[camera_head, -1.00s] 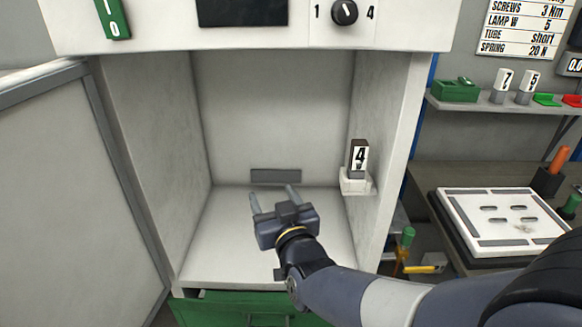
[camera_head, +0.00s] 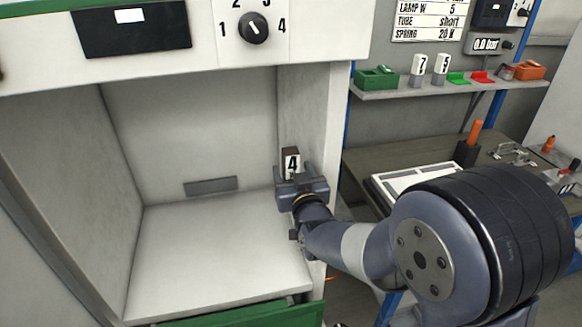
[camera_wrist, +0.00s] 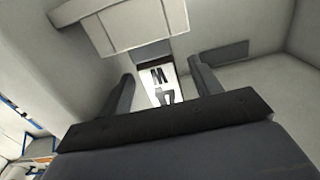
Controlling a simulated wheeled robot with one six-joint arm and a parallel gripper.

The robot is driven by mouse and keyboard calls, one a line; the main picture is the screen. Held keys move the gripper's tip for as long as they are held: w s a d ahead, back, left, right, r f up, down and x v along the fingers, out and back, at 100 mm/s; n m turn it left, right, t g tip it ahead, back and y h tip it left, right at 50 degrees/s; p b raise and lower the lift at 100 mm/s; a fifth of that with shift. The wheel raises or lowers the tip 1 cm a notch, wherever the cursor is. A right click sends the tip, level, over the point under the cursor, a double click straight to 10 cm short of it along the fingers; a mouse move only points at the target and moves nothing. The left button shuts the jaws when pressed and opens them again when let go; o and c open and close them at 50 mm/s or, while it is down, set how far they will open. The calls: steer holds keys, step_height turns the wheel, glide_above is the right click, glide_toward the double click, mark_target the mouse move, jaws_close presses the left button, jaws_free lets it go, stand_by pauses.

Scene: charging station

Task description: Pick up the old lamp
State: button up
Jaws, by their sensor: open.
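The old lamp (camera_head: 291,160), a small dark block with a white label reading 4, stands upright at the right wall of the open cabinet. The small white holder seen under it earlier is hidden behind my gripper in the head view. My gripper (camera_head: 295,173) is right in front of the lamp and hides its lower part. In the wrist view, the lamp's white label (camera_wrist: 163,83) shows between the two spread fingers of my gripper (camera_wrist: 161,72). I cannot tell whether either finger touches it.
The cabinet floor (camera_head: 220,240) is bare and free. The cabinet's right wall (camera_head: 312,120) is close beside my gripper. To the right, a shelf (camera_head: 450,88) holds blocks marked 7 and 5, a green box and coloured trays, above a workbench (camera_head: 400,160).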

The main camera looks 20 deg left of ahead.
steer(key=shift+w+a, duration=0.15)
steer(key=shift+w, duration=0.1)
steer(key=c, duration=1.1)
